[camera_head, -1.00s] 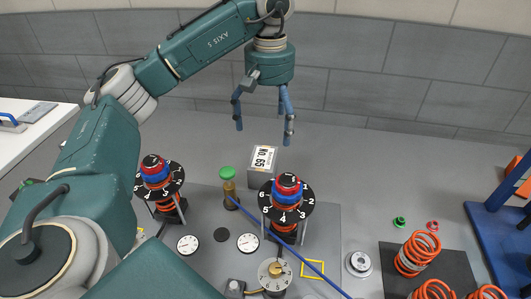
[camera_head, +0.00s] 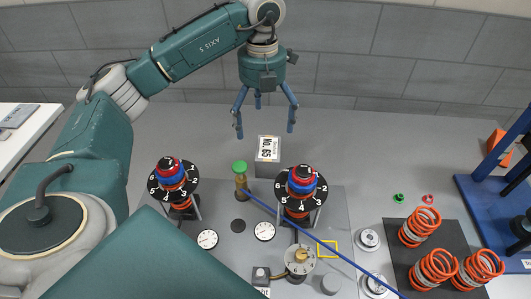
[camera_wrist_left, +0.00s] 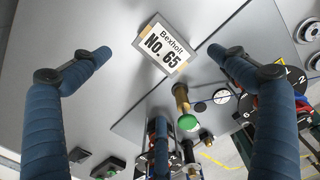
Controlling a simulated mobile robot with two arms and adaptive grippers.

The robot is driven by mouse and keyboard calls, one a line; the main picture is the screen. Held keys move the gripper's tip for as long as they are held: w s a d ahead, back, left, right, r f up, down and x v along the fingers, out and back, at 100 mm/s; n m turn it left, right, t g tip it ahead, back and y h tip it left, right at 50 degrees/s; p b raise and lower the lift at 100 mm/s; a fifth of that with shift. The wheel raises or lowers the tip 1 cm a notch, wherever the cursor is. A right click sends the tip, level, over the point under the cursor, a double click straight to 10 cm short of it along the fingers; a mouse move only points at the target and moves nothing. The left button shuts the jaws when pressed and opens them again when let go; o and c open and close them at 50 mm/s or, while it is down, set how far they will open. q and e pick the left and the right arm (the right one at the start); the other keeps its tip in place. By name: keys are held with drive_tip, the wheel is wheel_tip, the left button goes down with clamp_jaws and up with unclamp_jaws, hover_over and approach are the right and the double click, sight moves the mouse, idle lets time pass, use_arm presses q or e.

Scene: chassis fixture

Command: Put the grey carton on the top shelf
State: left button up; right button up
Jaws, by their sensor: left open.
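The grey carton (camera_head: 268,155) stands on the grey floor or plate surface behind the fixture, with a white "No. 65" label on top. In the left wrist view the carton (camera_wrist_left: 163,48) shows its label between the fingers. My left gripper (camera_head: 265,128) is open and empty, fingers pointing down, above the carton and apart from it. Its blue fingers (camera_wrist_left: 158,58) spread to either side of the carton in the wrist view, with a third finger below. My right gripper is not in view. No top shelf shows clearly; a blue frame (camera_head: 497,157) is cut off at the right edge.
Two numbered black dials with red and blue knobs (camera_head: 173,173) (camera_head: 302,183) and a green-capped post (camera_head: 240,178) stand in front of the carton. A blue rod (camera_head: 320,243) slants across the plate. Orange springs (camera_head: 420,227) stand at right. Floor left of the carton is clear.

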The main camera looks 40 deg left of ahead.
use_arm(q)
drive_tip(key=shift+s+a+n, duration=0.1)
drive_tip(key=shift+n, duration=1.1)
drive_tip(key=shift+f+n, duration=0.25)
drive_tip(key=shift+n, duration=0.05)
wheel_tip(320, 180, down, 5)
drive_tip(key=shift+f+p, duration=0.1)
drive_tip(key=shift+p, duration=0.55)
wheel_tip(320, 180, down, 4)
drive_tip(key=shift+f+p, duration=0.1)
drive_tip(key=shift+p, duration=1)
drive_tip(key=shift+w+f, duration=0.2)
drive_tip(key=shift+f, duration=0.35)
drive_tip(key=c, duration=1.7)
drive_tip(key=shift+o, duration=0.2)
wheel_tip(320, 180, up, 14)
drive_tip(key=b, duration=0.3)
wheel_tip(320, 180, up, 6)
drive_tip(key=p, duration=0.1)
hover_over(263, 147)
drive_tip(key=shift+r, duration=0.1)
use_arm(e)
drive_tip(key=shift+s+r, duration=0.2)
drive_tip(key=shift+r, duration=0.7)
